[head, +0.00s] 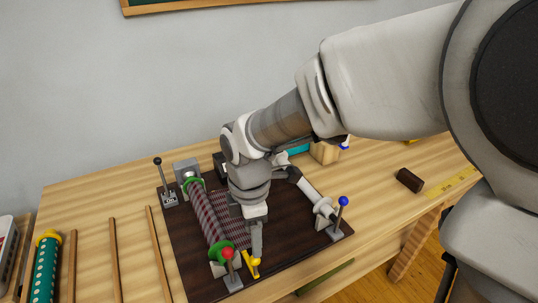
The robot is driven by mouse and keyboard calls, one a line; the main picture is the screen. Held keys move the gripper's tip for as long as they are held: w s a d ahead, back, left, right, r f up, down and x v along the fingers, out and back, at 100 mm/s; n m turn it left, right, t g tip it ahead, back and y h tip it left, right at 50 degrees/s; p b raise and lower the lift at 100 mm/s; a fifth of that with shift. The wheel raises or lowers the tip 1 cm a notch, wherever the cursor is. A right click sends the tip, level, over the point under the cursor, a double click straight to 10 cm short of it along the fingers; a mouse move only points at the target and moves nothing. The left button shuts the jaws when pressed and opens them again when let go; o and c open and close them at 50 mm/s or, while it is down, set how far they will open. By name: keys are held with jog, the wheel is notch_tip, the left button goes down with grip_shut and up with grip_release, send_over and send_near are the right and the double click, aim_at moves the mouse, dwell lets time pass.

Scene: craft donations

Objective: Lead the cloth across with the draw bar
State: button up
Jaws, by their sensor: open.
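The cloth (233,229) is a dark red checked fabric. It is wound on a roller (205,210) with green ends at the left of a dark brown board (285,255), and a flat stretch lies to the right of the roller. A yellow piece (251,264), perhaps one end of the draw bar, shows at the near edge of the cloth; the rest of it is hidden. My gripper (256,252) points down just above this yellow piece, open; I cannot tell whether it touches. A second, pale roller (305,188) lies at the board's right.
Levers with a red knob (228,253), a blue knob (342,201) and a black knob (157,161) stand up at the board's edges. A dark block (410,180) lies on the table at right. Wooden strips (115,260) and a green dotted roll (45,268) lie at left.

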aim_at(255, 263)
notch_tip(255, 263, down, 11)
jog(key=shift+f+b, duration=0.15)
jog(key=shift+b, duration=1.1)
grip_shut()
dwell(0.4)
